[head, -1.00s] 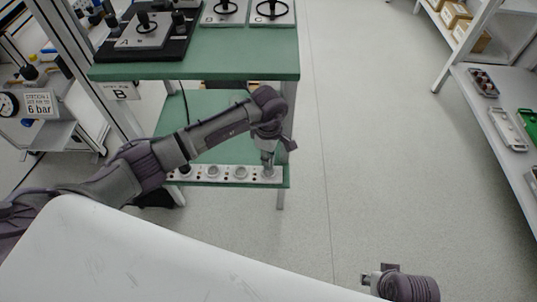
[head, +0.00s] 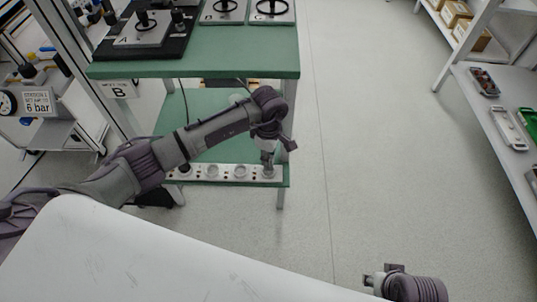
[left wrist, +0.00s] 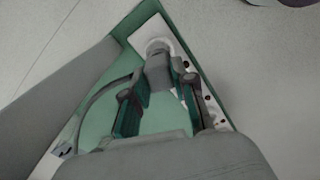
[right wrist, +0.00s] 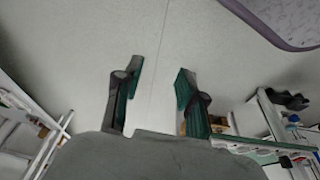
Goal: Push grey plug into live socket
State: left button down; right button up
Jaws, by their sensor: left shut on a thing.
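The grey plug (left wrist: 157,68) is between the fingers of my left gripper (left wrist: 160,100) in the left wrist view. Its front end meets a round socket (left wrist: 160,46) at the end of the white socket strip (left wrist: 143,32); I cannot tell how deep it sits. In the head view my left gripper (head: 268,160) points down at the right end of the socket strip (head: 225,172), covering the end socket. Several other sockets show to its left. My right gripper (right wrist: 158,88) is open and empty over the floor; it also shows in the head view (head: 372,281).
The strip lies on the lower green shelf (head: 205,105), below a green tabletop (head: 230,66) with black-handled units. A cable (left wrist: 95,100) runs beside the left gripper. Shelving (head: 500,110) stands at the right. The floor between is clear.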

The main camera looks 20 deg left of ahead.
pick_arm(q)
jog(key=shift+f, duration=0.3)
jog(key=shift+f+b, duration=0.1)
jog(key=shift+b, duration=0.25)
pick_arm(e)
jog(key=shift+d+r, duration=0.15)
jog(key=shift+r, duration=1.25)
pick_arm(q)
jog(key=shift+f, duration=0.15)
pick_arm(e)
jog(key=shift+s+f, duration=0.1)
jog(key=shift+s, duration=0.05)
pick_arm(q)
jog(key=shift+f, duration=0.15)
jog(key=shift+f+b, duration=0.25)
jog(key=shift+b, duration=0.2)
jog(key=shift+f, duration=0.3)
jog(key=shift+b, duration=0.3)
pick_arm(e)
jog(key=shift+v, duration=1.05)
pick_arm(q)
jog(key=shift+f, duration=0.2)
pick_arm(e)
jog(key=shift+d+f, duration=0.1)
jog(key=shift+f, duration=0.1)
